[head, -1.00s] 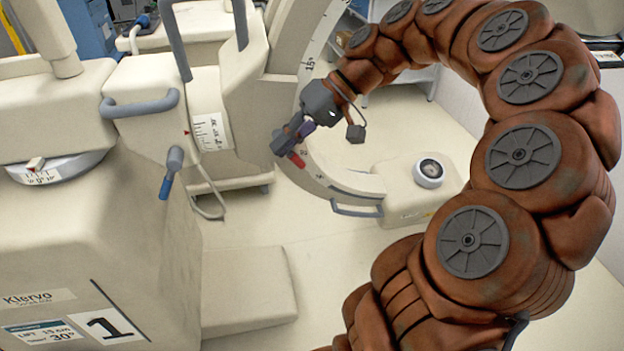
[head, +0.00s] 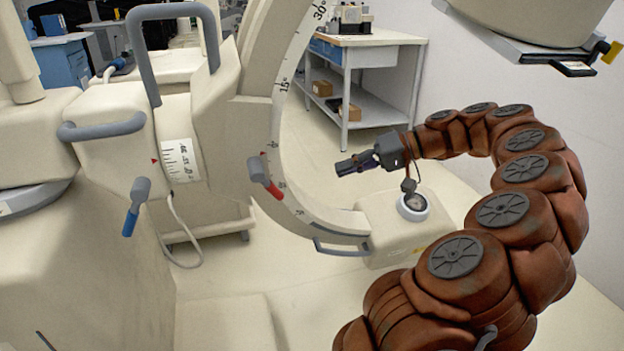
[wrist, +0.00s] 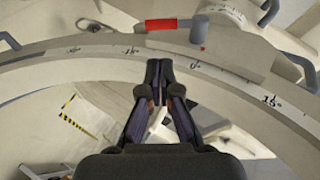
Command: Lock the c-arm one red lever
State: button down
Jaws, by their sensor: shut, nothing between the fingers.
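The red lever (head: 265,178) sits on the c-arm body beside the scaled arc; its grey hub is at the upper left and its red handle slants down to the right. In the wrist view the red lever (wrist: 165,25) lies above the arc, with its handle pointing left from the grey hub. My gripper (head: 342,168) is shut and empty, to the right of the lever and clearly apart from it. In the wrist view my gripper (wrist: 159,65) points at the arc's near edge, below the lever. The c-arm arc (head: 285,120) carries a printed degree scale.
A blue-tipped lever (head: 135,207) hangs on the body at the left. Grey handles (head: 103,127) project nearby. The arc's lower end has a box with a round dial (head: 412,207). A shelf table (head: 365,85) stands behind. Floor is open below the arc.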

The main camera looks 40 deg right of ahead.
aim_at(279, 190)
jog(key=b+x, duration=0.2)
jog(key=x, duration=1.1)
jog(key=shift+w+a+f, duration=0.1)
jog(key=shift+w+a, duration=0.1)
jog(key=shift+a, duration=0.1)
